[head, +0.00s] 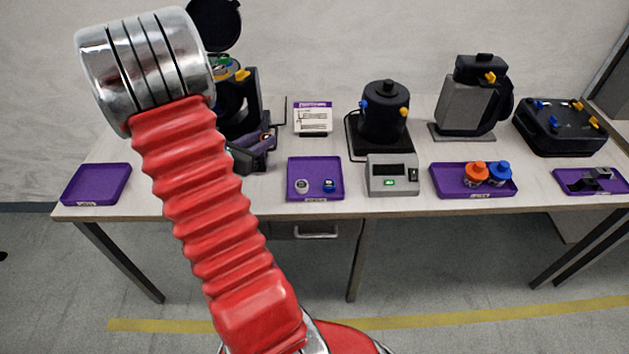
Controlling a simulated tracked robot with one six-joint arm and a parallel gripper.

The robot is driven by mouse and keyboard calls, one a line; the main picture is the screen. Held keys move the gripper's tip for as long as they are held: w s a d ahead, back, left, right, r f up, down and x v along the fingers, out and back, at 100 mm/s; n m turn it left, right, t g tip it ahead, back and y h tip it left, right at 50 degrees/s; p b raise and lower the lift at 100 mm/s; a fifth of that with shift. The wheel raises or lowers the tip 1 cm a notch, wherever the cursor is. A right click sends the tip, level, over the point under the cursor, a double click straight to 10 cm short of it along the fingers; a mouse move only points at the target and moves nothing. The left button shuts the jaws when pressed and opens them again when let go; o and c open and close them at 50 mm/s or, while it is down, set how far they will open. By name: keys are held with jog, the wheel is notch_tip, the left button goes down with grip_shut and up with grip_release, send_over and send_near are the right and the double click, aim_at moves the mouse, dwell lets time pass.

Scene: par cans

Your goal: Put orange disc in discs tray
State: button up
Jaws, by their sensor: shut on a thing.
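I cannot make out an orange disc in the head view. My gripper is not in view; my red bellows arm and its silver joint fill the left, and they may hide it. The centre purple tray (315,168) lies near the table's front edge and holds a small pale round piece (302,185) and a small blue piece (328,185). The left purple tray (97,184) is empty. I cannot read the tray labels, so I cannot tell which is the discs tray.
A black machine (251,92) with a raised lid stands partly behind my arm. A grey box (394,175) fronts a black pot (384,122). The right tray (446,181) holds orange (476,173) and blue (499,173) capped containers. A black case (560,130) stands far right.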

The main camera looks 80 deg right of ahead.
jog(key=s+d+m+g+y, duration=0.1)
jog(key=s+d+m+g, duration=0.1)
jog(key=s, duration=0.7)
jog(key=shift+d+f+m+g+y, duration=0.15)
jog(key=shift+f+m+g+y, duration=0.15)
jog(key=shift+f+g, duration=0.15)
send_over(296, 174)
jog(key=shift+f, duration=2.85)
jog(key=shift+f, duration=0.1)
jog(key=shift+f, duration=2)
jog(key=shift+f, duration=0.1)
jog(key=o, duration=1.1)
